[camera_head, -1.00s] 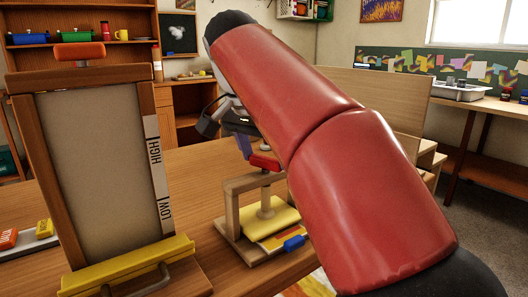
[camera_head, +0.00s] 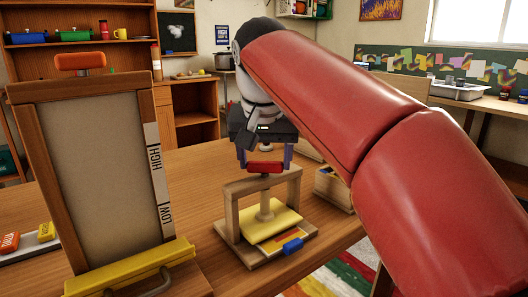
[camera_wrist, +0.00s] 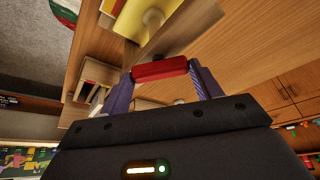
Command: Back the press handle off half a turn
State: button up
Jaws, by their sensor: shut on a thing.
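The press (camera_head: 230,213) is a small wooden frame on a wooden base, with a yellow plate (camera_head: 284,216) under a pale central screw. Its red handle (camera_head: 265,168) sits on top of the screw, and it also shows in the wrist view (camera_wrist: 160,69). My gripper (camera_head: 265,163) is above the press, with one finger at each end of the red handle. In the wrist view my gripper (camera_wrist: 162,82) is shut on the handle, its purple fingers against both ends.
A tall framed board (camera_head: 100,175) marked HIGH and LOW, with a yellow bar (camera_head: 130,268) at its foot, stands left of the press. A wooden box (camera_head: 333,187) is close on the right. Table is clear behind the board.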

jog(key=n+y+p, duration=0.1)
jog(key=n, duration=0.1)
jog(key=n+y+p, duration=0.1)
jog(key=n, duration=0.2)
jog(key=shift+d+r+n+g, duration=0.1)
jog(key=shift+d+n+g, duration=0.1)
jog(key=shift+n+g, duration=0.1)
jog(key=n+y, duration=0.1)
jog(key=n, duration=0.1)
jog(key=n+g+y, duration=0.1)
jog(key=n, duration=0.2)
jog(key=shift+w+n+p, duration=0.15)
jog(key=shift+n+p, duration=0.15)
jog(key=o, duration=1)
jog(key=v, duration=0.7)
jog(key=shift+d+r, duration=0.2)
jog(key=shift+r, duration=0.1)
